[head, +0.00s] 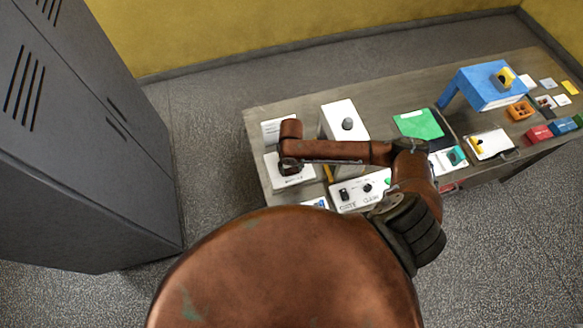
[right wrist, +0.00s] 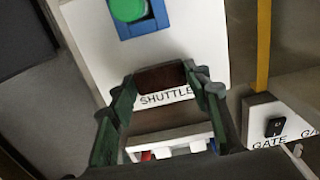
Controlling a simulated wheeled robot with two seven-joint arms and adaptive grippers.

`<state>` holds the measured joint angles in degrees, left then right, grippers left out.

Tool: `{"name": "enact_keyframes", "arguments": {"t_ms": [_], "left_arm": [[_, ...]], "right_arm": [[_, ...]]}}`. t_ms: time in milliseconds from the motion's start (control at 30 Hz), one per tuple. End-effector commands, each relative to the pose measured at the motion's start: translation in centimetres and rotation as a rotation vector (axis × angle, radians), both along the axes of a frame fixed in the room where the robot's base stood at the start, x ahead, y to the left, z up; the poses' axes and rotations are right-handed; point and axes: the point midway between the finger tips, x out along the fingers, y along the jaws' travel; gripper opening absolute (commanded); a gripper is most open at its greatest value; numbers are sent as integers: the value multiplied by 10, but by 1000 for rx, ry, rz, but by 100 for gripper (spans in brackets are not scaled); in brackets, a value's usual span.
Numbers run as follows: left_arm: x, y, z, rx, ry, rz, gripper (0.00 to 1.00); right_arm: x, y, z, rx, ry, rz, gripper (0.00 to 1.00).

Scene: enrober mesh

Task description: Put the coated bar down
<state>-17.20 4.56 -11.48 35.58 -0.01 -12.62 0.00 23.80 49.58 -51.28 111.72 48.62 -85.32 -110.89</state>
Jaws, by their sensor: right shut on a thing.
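The coated bar (right wrist: 160,77) is a dark brown block in the right wrist view. It sits crosswise between the green-edged fingertips of my right gripper (right wrist: 163,88), which is shut on it. Behind it in that view is a white panel (right wrist: 193,45) lettered SHUTTLE, with a green button (right wrist: 128,9) on a blue base. I cannot tell how high the bar is above the surface under it. In the head view my right gripper (head: 289,166) points down over the table's left end, and the bar is hidden there. My left gripper is not in view.
On the table (head: 385,103) a white block with a grey knob (head: 348,124) stands right of the gripper. A white control box (head: 361,190) lettered GATE is near the front edge. A green sheet (head: 419,124) and a blue stand (head: 487,88) are farther right. A grey locker (head: 75,130) stands left.

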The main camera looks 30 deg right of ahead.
Motion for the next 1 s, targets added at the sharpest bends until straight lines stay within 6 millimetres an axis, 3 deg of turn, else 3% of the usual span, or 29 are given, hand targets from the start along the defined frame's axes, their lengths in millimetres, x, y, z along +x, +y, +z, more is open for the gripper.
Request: {"name": "enact_keyframes", "arguments": {"t_ms": [100,133,367,733,1000], "left_arm": [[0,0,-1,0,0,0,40],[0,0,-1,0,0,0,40],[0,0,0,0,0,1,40],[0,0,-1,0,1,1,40],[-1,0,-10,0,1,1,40]], "right_arm": [[0,0,-3,-1,0,0,31],[0,0,-3,0,0,0,46],[0,0,-2,0,0,0,62],[1,0,4,1,-2,0,62],[1,-1,53,-1,-6,2,62]]}}
